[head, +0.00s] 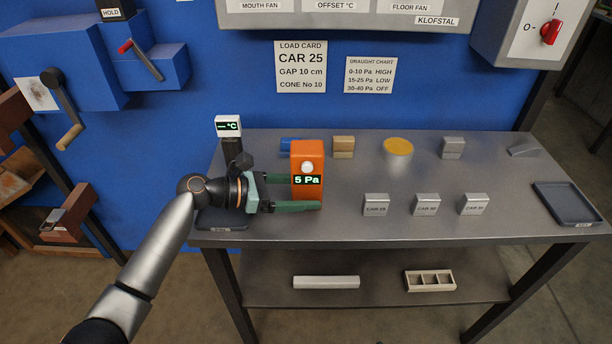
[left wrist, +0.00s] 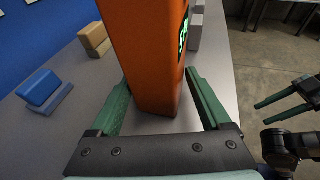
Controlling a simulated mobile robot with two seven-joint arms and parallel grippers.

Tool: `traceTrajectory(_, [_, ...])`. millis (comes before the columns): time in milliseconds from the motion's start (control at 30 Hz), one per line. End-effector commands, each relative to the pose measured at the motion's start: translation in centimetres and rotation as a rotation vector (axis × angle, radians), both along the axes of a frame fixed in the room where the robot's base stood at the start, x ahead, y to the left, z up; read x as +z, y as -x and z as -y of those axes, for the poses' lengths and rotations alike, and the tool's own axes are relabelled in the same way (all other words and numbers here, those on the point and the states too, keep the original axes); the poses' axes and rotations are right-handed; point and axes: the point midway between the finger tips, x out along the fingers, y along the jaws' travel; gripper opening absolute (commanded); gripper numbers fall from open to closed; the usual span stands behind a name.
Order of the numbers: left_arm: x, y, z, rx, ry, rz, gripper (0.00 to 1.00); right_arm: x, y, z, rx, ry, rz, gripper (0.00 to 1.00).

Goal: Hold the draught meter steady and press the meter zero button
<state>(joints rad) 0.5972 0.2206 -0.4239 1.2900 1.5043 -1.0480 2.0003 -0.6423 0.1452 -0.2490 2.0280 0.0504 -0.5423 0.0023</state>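The orange draught meter (head: 307,151) stands upright on the grey table. Its display reads 5 Pa, with a round white button (head: 307,167) just above it. My left gripper (head: 305,193) reaches in from the left, low down, with one finger behind the meter and one in front. In the left wrist view the meter (left wrist: 150,60) stands between the two green fingers, which are wide apart with gaps beside its lower part. The button is hidden there. My right gripper (left wrist: 286,94) shows at the right edge of that view, fingers apart and empty; it is outside the head view.
A blue block (head: 290,146) and a tan block (head: 343,146) stand near the meter. A yellow-topped cup (head: 398,152), several grey blocks and a dark tray (head: 568,204) are further right. A temperature display (head: 228,127) stands behind my left wrist.

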Motion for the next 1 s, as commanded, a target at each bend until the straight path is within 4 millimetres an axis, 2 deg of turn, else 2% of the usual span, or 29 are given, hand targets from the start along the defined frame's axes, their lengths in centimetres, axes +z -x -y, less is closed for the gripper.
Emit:
traceTrajectory(67, [0.00, 0.00, -0.01, 0.000, 0.000, 0.000, 0.70, 0.05, -0.11, -0.01, 0.001, 0.000, 0.002, 0.50])
traceTrajectory(400, [-0.01, 0.00, -0.04, 0.000, 0.000, 0.000, 0.32, 0.10, -0.23, -0.02, 0.001, 0.000, 0.005, 0.50])
traceTrajectory(833, [-0.04, 0.02, -0.05, 0.000, -0.001, 0.000, 0.31, 0.12, -0.25, -0.03, 0.001, 0.000, 0.005, 0.03])
traceTrajectory(867, [-0.04, 0.02, -0.05, 0.000, -0.001, -0.001, 0.31, 0.12, -0.25, -0.03, 0.001, 0.000, 0.006, 0.00])
traceTrajectory(1000, [-0.05, 0.02, -0.05, 0.000, -0.001, -0.001, 0.31, 0.13, -0.26, -0.03, 0.001, 0.000, 0.006, 0.00])
